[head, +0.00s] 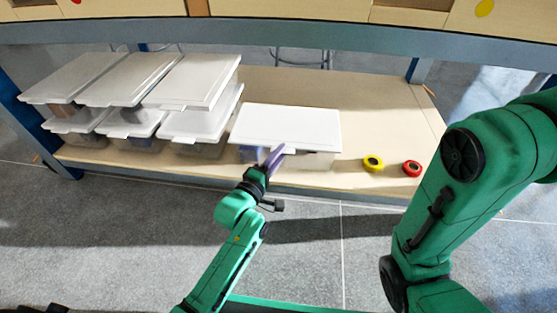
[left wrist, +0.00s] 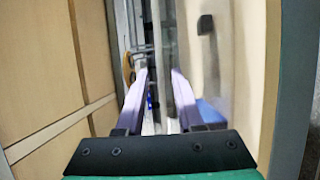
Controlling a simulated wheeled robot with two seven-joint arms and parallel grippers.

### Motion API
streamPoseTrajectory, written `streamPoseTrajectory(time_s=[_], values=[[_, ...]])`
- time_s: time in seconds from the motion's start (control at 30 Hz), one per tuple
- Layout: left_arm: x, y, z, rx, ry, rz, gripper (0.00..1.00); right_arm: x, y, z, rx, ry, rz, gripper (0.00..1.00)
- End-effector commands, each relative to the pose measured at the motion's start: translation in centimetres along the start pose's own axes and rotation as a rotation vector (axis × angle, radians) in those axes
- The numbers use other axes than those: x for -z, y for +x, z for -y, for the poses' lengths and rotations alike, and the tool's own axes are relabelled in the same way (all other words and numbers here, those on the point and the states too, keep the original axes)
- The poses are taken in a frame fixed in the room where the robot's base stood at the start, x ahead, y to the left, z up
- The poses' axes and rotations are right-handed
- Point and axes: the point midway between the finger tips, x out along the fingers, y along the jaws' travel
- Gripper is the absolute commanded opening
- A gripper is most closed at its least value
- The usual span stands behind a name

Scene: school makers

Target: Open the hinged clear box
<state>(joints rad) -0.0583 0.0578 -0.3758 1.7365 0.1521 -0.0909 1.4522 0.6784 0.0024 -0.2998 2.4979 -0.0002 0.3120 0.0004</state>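A clear box with a white lid (head: 287,124) stands alone on the lower shelf, its lid lying flat and closed. A small tab sticks out at the middle of the lid's front edge. My left gripper (head: 274,158) is at that front edge, just left of the tab; I cannot tell whether it touches. In the left wrist view the two purple fingers (left wrist: 158,75) stand apart with a gap between them. The pale, see-through surface on the right there, with blue behind it, seems to be the box. My right arm shows at the right, but its gripper is out of view.
Several similar lidded boxes (head: 190,80) are stacked in pairs on the left of the shelf (head: 385,120). A yellow tape roll (head: 372,163) and a red one (head: 411,168) lie right of the box.

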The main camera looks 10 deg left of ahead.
Motion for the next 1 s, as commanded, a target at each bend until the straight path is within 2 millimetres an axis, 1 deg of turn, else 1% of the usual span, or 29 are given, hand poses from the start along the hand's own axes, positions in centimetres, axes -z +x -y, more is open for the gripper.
streamPoseTrajectory(time_s=[0.13,0.17,0.2,0.23,0.27,1.0], values=[[-0.01,-0.02,-0.07,0.0,0.0,0.0,0.36,-0.04,0.08,-0.03,0.0,0.0,0.0,0.5],[-0.01,-0.03,-0.07,0.0,0.0,0.0,0.32,-0.05,0.07,-0.03,0.0,0.0,0.001,0.5],[-0.01,-0.04,-0.07,0.0,0.0,0.0,0.17,-0.05,0.07,-0.03,0.0,0.0,0.001,0.5],[-0.01,-0.04,-0.06,0.0,0.0,0.0,0.06,-0.05,0.07,-0.02,0.0,0.0,0.001,0.5],[0.0,-0.05,-0.06,0.0,0.0,0.0,0.0,-0.05,0.06,-0.02,0.0,0.0,0.001,0.5],[0.0,-0.09,0.01,0.001,0.001,0.0,0.0,-0.04,0.03,0.01,0.0,0.001,0.001,0.5]])
